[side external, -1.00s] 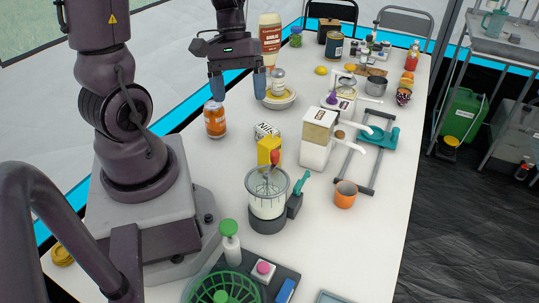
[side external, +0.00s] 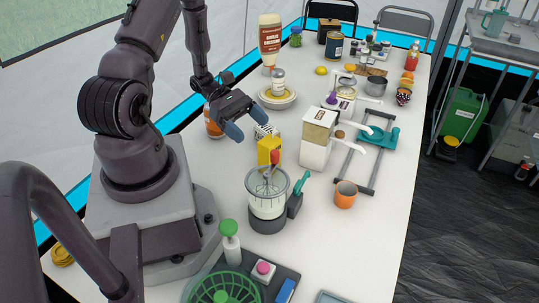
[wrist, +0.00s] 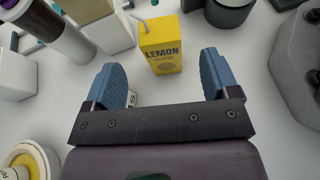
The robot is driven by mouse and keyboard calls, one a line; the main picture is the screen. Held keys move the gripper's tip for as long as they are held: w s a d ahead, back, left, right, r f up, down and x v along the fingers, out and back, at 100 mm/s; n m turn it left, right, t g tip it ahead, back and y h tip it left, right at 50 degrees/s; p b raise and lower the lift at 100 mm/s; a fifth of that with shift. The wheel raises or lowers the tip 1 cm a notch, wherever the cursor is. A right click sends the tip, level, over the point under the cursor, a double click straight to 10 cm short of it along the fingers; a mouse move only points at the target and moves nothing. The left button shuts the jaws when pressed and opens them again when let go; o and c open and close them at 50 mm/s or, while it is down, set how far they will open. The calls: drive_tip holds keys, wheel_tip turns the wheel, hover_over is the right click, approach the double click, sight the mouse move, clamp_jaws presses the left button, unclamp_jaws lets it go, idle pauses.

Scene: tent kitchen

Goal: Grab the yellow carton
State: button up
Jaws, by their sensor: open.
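The yellow carton (side external: 268,151) stands upright on the white table, behind the blender in the side view. In the wrist view the yellow carton (wrist: 160,46) reads "LEMON" and has a straw at its top; it lies just beyond and between my fingertips. My gripper (side external: 248,124) is open and empty, tilted, above and a little behind the carton. In the wrist view my gripper's two blue fingers (wrist: 162,72) are spread wide with nothing between them.
A white carton (side external: 264,130) stands right behind the yellow one. The blender (side external: 267,195) is close in front. A white-and-beige dispenser (side external: 317,140) stands to the right. An orange can (side external: 213,120) is to the left, partly hidden by my gripper.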

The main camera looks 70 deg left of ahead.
drive_tip(key=shift+f, duration=0.85)
drive_tip(key=x, duration=0.7)
drive_tip(key=shift+w+d+f, duration=0.1)
drive_tip(key=shift+w+d, duration=0.05)
drive_tip(key=shift+d, duration=0.05)
drive_tip(key=c, duration=1)
